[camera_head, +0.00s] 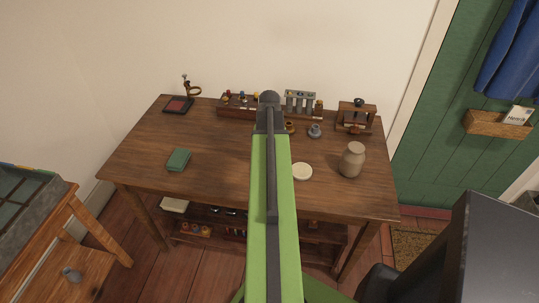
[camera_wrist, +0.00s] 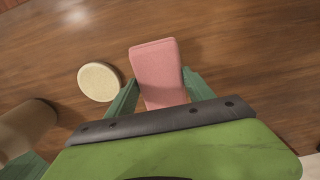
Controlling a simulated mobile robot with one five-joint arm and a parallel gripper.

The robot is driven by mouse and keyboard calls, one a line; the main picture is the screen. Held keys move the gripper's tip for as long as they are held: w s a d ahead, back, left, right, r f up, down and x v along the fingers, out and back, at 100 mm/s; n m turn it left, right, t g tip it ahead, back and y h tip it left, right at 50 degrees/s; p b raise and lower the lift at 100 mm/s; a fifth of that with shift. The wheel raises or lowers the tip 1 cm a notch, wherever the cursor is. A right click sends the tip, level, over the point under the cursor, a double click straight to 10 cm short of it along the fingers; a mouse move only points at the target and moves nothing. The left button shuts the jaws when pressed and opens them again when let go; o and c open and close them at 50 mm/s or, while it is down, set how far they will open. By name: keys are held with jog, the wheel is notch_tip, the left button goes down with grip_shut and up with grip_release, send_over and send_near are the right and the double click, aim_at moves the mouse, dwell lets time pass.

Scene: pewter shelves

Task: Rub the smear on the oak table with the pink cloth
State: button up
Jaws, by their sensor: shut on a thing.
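The pink cloth (camera_wrist: 155,65) is a folded pad in the wrist view, between the two green fingers of my gripper (camera_wrist: 160,83). My gripper is shut on it and holds it over the brown wooden table (camera_head: 215,178). The table top also shows in the wrist view (camera_wrist: 240,45). I cannot tell if the cloth touches the wood. In the head view my arm hides the gripper and the cloth. I see no clear smear; a pale bright patch at the top left of the wrist view may be only glare.
A cream disc (camera_head: 302,172) lies left of the cloth in the wrist view (camera_wrist: 99,82). A beige jar (camera_head: 352,162) stands near the table's right side. A green block (camera_head: 178,160) lies on the left. Racks (camera_head: 300,102) line the back. The left middle is mostly clear.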

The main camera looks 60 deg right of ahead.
jog(key=shift+r+p, duration=0.4)
jog(key=shift+r, duration=0.45)
notch_tip(320, 180, up, 3)
jog(key=p, duration=0.3)
jog(key=shift+s+f, duration=0.1)
